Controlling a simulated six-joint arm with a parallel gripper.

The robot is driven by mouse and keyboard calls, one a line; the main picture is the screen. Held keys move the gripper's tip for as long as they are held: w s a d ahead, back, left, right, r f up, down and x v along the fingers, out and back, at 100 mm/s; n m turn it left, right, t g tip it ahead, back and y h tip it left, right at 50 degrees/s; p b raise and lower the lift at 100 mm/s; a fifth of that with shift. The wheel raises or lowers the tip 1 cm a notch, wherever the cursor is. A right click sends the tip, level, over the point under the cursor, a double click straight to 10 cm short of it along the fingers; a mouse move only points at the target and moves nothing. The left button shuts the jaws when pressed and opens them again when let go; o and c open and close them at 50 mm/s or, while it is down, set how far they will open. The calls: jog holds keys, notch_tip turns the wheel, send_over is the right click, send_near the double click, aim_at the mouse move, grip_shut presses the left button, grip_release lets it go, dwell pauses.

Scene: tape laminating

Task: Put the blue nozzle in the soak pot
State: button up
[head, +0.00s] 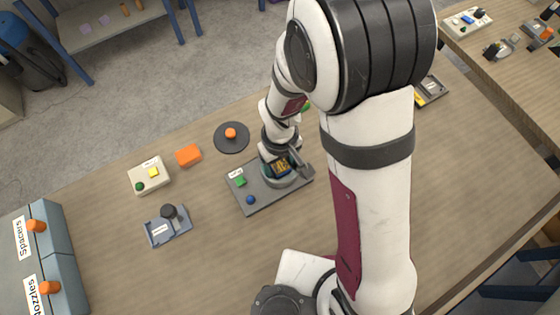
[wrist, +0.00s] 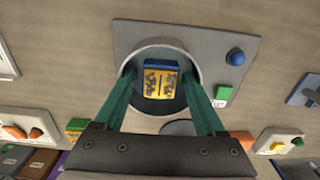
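A blue block with a yellow, dark-patterned face (wrist: 161,82) sits inside a round grey pot (wrist: 188,60). It is the likeliest blue nozzle in view, though the frames do not name it. The pot stands on a grey plate (head: 257,203) with a green button and a blue knob; I take it for the soak pot. My gripper (wrist: 159,77) is over the pot, its two teal fingers spread to either side of the block, with gaps visible. In the head view the block (head: 281,167) shows partly beneath my gripper, and the pot is partly hidden.
An orange block (head: 189,155), a dark disc (head: 231,143) with an orange knob, a cream box (head: 149,176) and a blue-grey fixture (head: 167,229) stand left of the plate. Bins labelled Spacers and Nozzles (head: 62,270) are at far left. The front left table is clear.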

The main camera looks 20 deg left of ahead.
notch_tip(320, 180, up, 16)
jog(key=shift+f, duration=0.1)
jog(key=s+d+r+m, duration=0.1)
jog(key=s+d+m, duration=0.1)
jog(key=d+m, duration=0.1)
jog(key=s+d+r+m, duration=0.1)
jog(key=s+d+m, duration=0.2)
jog(key=d+m, duration=0.1)
jog(key=s+d+r+m+y, duration=0.1)
jog(key=s+d+r+m, duration=0.1)
jog(key=d, duration=0.3)
jog(key=shift+s+d+m, duration=0.25)
jog(key=shift+s+m, duration=0.1)
jog(key=shift+m, duration=0.35)
jog(key=shift+o, duration=1.1)
jog(key=s+m, duration=0.1)
jog(key=s+d+m, duration=0.1)
jog(key=s, duration=0.1)
jog(key=s+m, duration=0.1)
jog(key=m, duration=0.1)
jog(key=shift+s+d+f+y, duration=0.15)
jog(key=shift+d+f+y, duration=0.05)
jog(key=shift+d+y, duration=0.2)
jog(key=w+a+r+m+h, duration=0.2)
jog(key=w+a+r+m, duration=0.1)
jog(key=w+a+r, duration=1)
notch_tip(320, 180, down, 11)
jog(key=s+a, duration=0.1)
jog(key=shift+a+m, duration=0.25)
jog(key=shift+m, duration=0.05)
